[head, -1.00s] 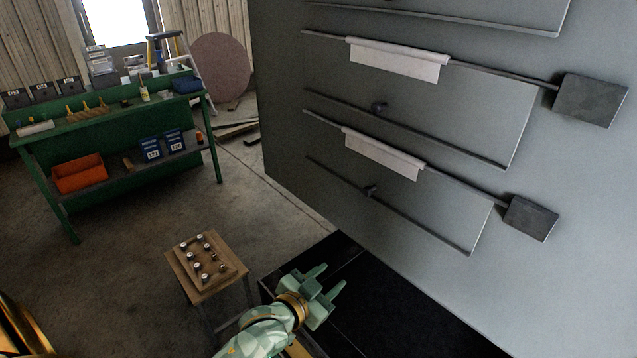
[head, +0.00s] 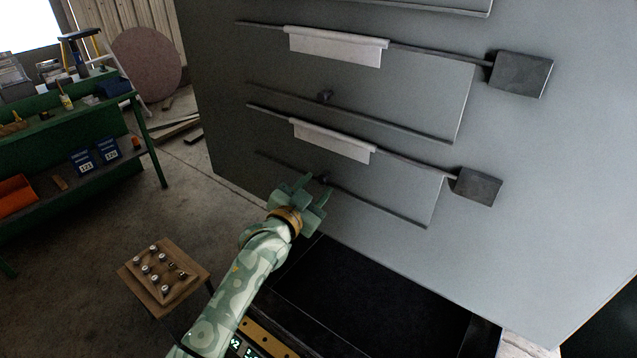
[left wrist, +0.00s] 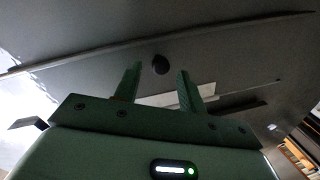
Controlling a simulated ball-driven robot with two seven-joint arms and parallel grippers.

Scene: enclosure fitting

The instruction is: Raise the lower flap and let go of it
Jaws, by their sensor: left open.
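The lower flap (head: 396,183) is a grey panel hanging on the big grey enclosure wall, with a dark bar along its bottom edge. A small dark knob (head: 323,179) sits near that bottom bar. A white strip (head: 333,141) covers part of the hinge rod above, and a dark block (head: 476,187) is at the rod's right end. My left gripper (head: 308,188) is open at the knob, partly covering the lower bar. In the left wrist view the dark knob (left wrist: 160,64) shows between the open fingers (left wrist: 157,88); contact cannot be told. My right gripper is not in view.
An upper flap (head: 420,98) with its own knob (head: 325,96) hangs above. A black platform (head: 375,300) lies below the wall. A small wooden stool (head: 166,284) with several knobs stands at lower left, and a green workbench (head: 120,98) stands farther left.

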